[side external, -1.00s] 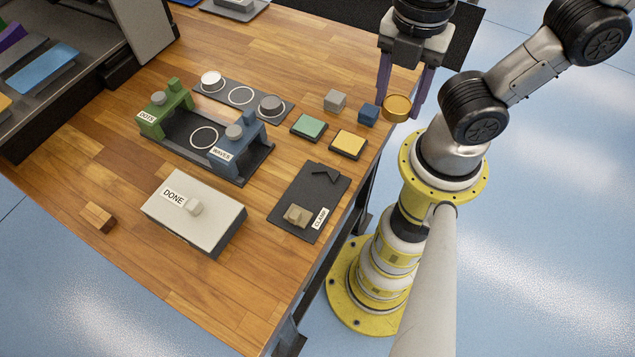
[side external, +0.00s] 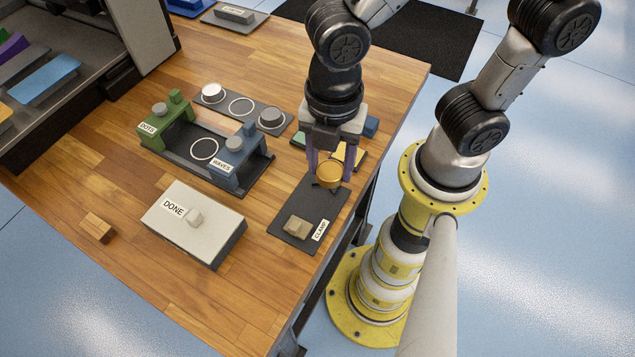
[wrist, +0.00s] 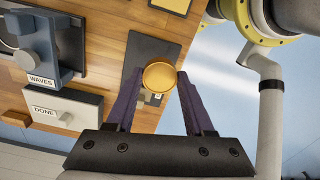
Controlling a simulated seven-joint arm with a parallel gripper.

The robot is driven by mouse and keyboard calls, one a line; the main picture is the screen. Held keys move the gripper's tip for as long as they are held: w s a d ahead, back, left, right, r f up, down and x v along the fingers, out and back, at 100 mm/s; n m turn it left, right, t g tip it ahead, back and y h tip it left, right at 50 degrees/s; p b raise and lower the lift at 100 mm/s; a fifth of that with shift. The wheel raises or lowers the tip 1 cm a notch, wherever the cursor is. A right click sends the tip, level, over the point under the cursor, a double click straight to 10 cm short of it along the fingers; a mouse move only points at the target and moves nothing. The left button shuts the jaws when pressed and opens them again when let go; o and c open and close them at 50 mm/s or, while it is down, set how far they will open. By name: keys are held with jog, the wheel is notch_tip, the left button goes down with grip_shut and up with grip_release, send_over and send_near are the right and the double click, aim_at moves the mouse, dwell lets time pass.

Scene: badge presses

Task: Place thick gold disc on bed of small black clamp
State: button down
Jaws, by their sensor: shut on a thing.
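The thick gold disc (side external: 329,175) is held between the two purple fingers of my gripper (side external: 329,170), above the far part of the small black clamp (side external: 282,208). The clamp is a flat dark plate with a CLAMP label and a tan block (side external: 296,227) at its near end. In the side view the disc and gripper hide the plate's dark V-shaped piece. In the wrist view the disc (wrist: 160,77) sits at the fingertips over the clamp plate (wrist: 152,47). I cannot tell how high the disc is above the plate.
The DONE box (side external: 200,222) stands left of the clamp. The press with DOTS and WAVES blocks (side external: 237,165) is farther back. A wooden block (side external: 97,228) lies at left; wood around it is clear.

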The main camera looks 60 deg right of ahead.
aim_at(318, 180)
jog(key=shift+w+a+f, duration=0.3)
jog(key=shift+f, duration=0.2)
jog(key=shift+w+a+f, duration=0.25)
jog(key=shift+w+f, duration=0.05)
jog(key=shift+f, duration=0.2)
jog(key=shift+w+a+f, duration=0.1)
jog(key=shift+a+f, duration=0.05)
jog(key=shift+f, duration=1.6)
jog(key=shift+f, duration=0.1)
jog(key=shift+c, duration=1.4)
grip_release()
